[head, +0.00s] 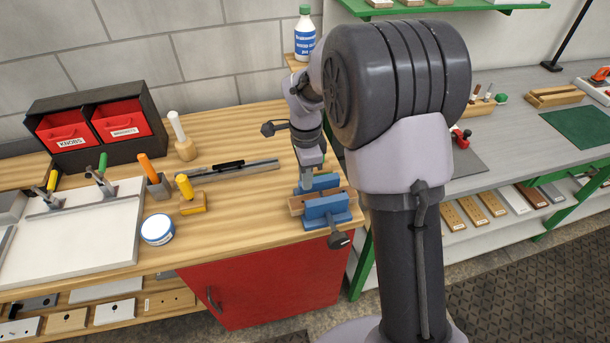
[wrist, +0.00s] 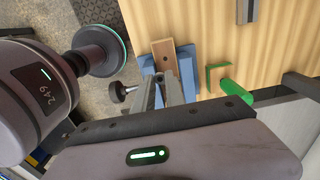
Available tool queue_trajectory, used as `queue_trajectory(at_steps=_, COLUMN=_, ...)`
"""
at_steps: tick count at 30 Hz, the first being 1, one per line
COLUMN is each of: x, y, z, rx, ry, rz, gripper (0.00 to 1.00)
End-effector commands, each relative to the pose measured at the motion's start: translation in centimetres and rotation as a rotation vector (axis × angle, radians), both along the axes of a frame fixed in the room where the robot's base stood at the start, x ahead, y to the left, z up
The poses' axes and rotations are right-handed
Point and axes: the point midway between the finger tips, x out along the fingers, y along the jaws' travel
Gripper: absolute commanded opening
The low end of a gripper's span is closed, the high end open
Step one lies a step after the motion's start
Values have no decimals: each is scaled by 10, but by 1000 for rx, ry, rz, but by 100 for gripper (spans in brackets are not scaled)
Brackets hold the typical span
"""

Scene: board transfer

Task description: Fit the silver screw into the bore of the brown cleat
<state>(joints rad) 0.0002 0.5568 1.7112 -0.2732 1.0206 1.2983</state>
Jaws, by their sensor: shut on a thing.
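The brown cleat (head: 297,203) is clamped in a blue vise (head: 327,211) at the front right corner of the wooden bench. In the wrist view the cleat (wrist: 163,54) shows dark holes along its top, with the blue vise (wrist: 186,65) around it. My gripper (head: 306,186) points down over the vise. In the wrist view its fingers (wrist: 173,84) are close together, over the near part of the cleat. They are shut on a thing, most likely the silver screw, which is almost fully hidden. I cannot tell whether its tip touches the cleat.
Left on the bench are a yellow peg on a block (head: 191,197), a blue-and-white tin (head: 158,229) and a black rack with red bins (head: 87,127). The vise handle (head: 339,240) juts out in front.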

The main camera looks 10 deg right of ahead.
Motion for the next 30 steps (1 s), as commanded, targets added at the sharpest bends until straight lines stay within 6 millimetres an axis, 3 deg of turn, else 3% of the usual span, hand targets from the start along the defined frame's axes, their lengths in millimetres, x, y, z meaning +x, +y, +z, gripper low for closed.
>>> queue_trajectory(at_steps=11, x=0, y=0, z=-6, rx=0, ry=0, rz=0, gripper=0)
queue_trajectory(at_steps=24, x=0, y=0, z=-57, rx=0, ry=1, rz=1, gripper=0)
queue_trajectory(at_steps=30, x=0, y=0, z=-60, rx=0, ry=0, rz=1, gripper=0)
